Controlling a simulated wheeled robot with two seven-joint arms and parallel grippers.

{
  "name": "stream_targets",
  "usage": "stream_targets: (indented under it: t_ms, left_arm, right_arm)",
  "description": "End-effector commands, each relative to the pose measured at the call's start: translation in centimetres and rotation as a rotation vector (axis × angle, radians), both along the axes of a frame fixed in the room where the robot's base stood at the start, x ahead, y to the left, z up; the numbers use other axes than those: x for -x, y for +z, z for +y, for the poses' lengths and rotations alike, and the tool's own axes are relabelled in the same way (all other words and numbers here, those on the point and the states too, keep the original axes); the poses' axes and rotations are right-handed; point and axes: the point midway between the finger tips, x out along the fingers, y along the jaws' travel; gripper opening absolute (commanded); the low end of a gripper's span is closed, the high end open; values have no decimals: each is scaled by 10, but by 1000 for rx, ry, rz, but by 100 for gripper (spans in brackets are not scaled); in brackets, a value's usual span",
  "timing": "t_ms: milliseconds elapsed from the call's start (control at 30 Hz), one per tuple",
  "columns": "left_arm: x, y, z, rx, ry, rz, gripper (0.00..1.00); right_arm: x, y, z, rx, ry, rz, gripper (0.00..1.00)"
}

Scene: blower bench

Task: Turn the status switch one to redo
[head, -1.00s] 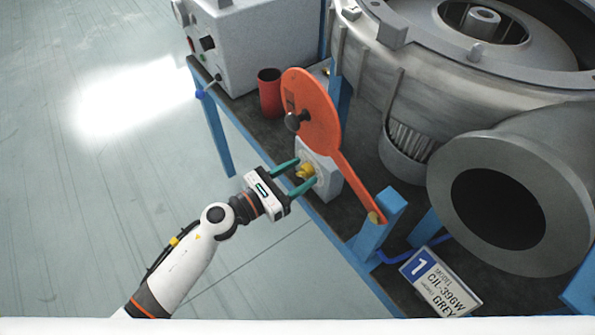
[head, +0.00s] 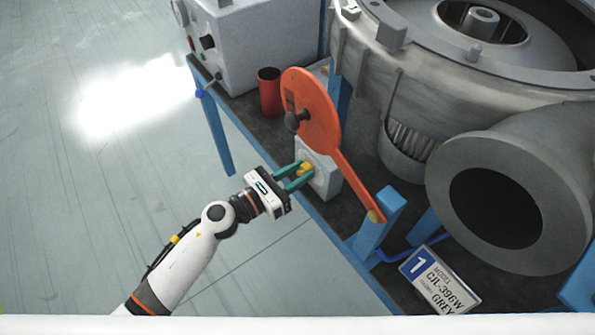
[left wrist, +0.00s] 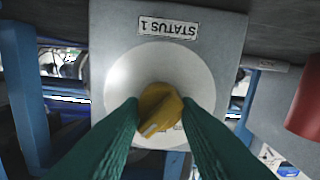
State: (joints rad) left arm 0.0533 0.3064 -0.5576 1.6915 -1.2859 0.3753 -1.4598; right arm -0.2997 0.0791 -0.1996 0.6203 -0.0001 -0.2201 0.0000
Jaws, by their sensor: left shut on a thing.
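The status switch one is a grey box (head: 325,181) on the front edge of the bench, with a yellow knob (head: 305,168) on its face. In the left wrist view its label (left wrist: 168,27) reads "STATUS 1" upside down. The yellow knob (left wrist: 159,108) sits on a round pale dial plate (left wrist: 190,75), its pointer mark tilted toward the lower left. My left gripper (head: 301,171) is shut on the knob, one green finger on each side. The dial lettering is mostly hidden by the knob and fingers. My right gripper is not in view.
An orange disc with a long arm (head: 318,115) stands just above and behind the switch. A red cup (head: 270,92), a grey control box (head: 245,45) and the large grey blower (head: 410,90) are on the bench. A model plate (head: 440,280) lies right. Floor at left is clear.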

Motion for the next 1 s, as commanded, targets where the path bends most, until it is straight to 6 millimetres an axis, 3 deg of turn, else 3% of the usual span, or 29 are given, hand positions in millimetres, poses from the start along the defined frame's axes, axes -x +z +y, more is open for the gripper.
stream_targets:
  t_ms: [1000]
  left_arm:
    - [-3, 0, 2, 548, 1, 756, 7]
  right_arm:
    - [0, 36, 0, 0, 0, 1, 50]
